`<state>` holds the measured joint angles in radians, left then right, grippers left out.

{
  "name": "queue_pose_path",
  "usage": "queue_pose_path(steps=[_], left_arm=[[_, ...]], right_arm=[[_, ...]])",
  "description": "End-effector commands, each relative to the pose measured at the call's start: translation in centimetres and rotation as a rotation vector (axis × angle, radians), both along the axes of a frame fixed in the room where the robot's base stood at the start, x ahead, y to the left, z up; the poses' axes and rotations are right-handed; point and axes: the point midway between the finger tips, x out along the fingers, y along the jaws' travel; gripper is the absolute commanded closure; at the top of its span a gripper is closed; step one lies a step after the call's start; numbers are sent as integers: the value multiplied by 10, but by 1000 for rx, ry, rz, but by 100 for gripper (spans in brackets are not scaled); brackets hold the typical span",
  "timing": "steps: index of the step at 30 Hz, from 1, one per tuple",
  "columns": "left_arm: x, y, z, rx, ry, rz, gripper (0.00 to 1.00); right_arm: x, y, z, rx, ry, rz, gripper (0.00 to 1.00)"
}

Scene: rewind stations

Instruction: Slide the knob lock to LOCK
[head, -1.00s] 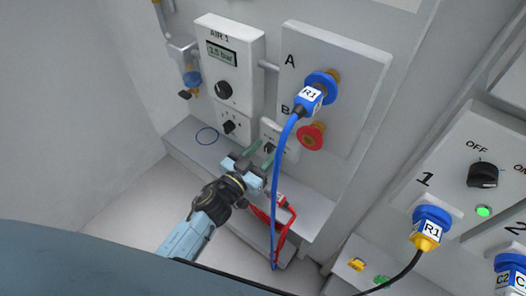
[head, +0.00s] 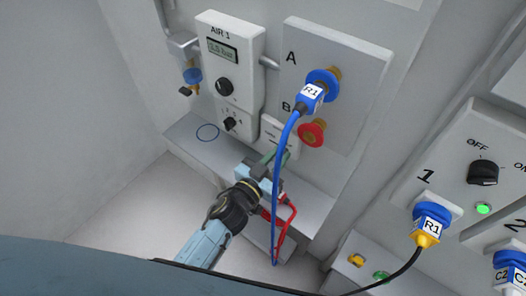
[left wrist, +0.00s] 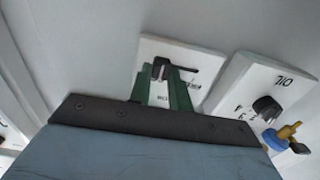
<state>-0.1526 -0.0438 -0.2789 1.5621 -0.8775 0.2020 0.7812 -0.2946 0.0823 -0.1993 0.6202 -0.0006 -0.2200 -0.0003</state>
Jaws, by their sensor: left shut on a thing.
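The knob lock shows as a black knob with a lever (left wrist: 178,68) on a small white plate (left wrist: 205,57) in the left wrist view. In the head view the small white plate (head: 279,138) sits low between the AIR 1 unit and the A/B panel. My left gripper (head: 277,158) reaches it from below, and its green fingers (left wrist: 160,88) are shut on the black knob. In the head view the fingers hide the knob. The lever points right in the left wrist view. The lock lettering is too small to read. My right gripper is not in view.
The blue R1 hose (head: 278,175) hangs from port A close beside my left gripper. A red cable (head: 286,218) lies just below. The AIR 1 unit (head: 232,60) stands left and the A/B panel (head: 355,75) right. The ledge (head: 200,150) on the left is mostly clear.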

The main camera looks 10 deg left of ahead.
Motion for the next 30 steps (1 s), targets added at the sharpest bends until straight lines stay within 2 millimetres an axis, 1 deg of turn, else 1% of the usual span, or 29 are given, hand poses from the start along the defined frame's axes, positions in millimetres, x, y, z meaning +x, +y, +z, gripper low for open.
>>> queue_pose_path(steps=[1,5,6,10,11,18,22,26,30], left_arm=[[-2,-3,-1,-1,0,-8,100],[-2,-4,-1,-2,1,-10,100],[-2,-4,-1,-2,0,-10,77],[-2,-3,-1,-2,1,-7,60],[-2,-2,-1,-2,1,-6,58],[-2,-1,0,-2,1,-4,58],[-9,2,-1,-1,3,-3,58],[-28,11,-1,0,4,-3,58],[-58,24,-1,0,4,-4,58]], right_arm=[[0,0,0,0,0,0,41],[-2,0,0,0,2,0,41],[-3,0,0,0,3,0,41],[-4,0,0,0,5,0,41],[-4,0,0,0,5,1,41],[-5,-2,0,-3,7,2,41],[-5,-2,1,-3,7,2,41],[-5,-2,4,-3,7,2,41],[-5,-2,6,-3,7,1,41]])
